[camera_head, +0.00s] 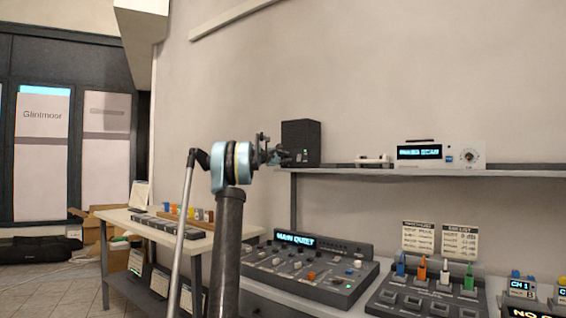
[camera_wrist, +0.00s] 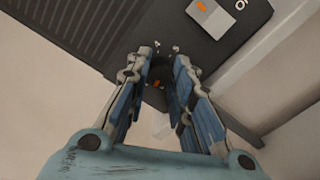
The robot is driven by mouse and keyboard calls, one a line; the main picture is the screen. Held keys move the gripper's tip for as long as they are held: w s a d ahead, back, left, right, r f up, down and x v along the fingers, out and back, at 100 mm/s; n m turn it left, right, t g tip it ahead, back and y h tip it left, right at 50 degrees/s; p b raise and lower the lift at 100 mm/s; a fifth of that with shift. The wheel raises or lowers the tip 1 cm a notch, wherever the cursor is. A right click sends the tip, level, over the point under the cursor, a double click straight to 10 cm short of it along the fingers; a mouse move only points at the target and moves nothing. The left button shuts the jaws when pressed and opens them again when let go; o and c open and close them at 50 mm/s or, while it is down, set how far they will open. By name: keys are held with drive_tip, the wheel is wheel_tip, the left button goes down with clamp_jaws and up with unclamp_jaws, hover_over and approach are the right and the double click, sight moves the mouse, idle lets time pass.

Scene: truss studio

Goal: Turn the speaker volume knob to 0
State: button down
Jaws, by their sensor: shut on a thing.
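The speaker (camera_head: 301,141) is a black box on the wall shelf, with a small green light low on its face. My gripper (camera_head: 279,157) is at the speaker's lower left in the head view. In the wrist view, the fingers of my gripper (camera_wrist: 163,62) close around a small dark knob (camera_wrist: 157,84) with an orange mark. The knob is mostly hidden between the blue finger pads, so its setting cannot be read. The dark speaker body (camera_wrist: 100,35) has a ribbed side, and a grey plate with an orange mark (camera_wrist: 208,14) shows beside a white character.
The shelf (camera_head: 400,171) also holds a white unit with a blue display (camera_head: 418,152). Below stand a mixing console (camera_head: 310,268) and a panel with coloured sliders (camera_head: 425,295). A side table (camera_head: 150,228) with small devices is on the left. Air above the shelf is clear.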

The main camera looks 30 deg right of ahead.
drive_tip(key=n, duration=0.6)
drive_tip(key=shift+w+a+f, duration=0.15)
idle(0.4)
drive_tip(key=c, duration=1.4)
unclamp_jaws()
drive_tip(key=shift+f, duration=0.1)
drive_tip(key=shift+o, duration=0.2)
drive_tip(key=v, duration=1.2)
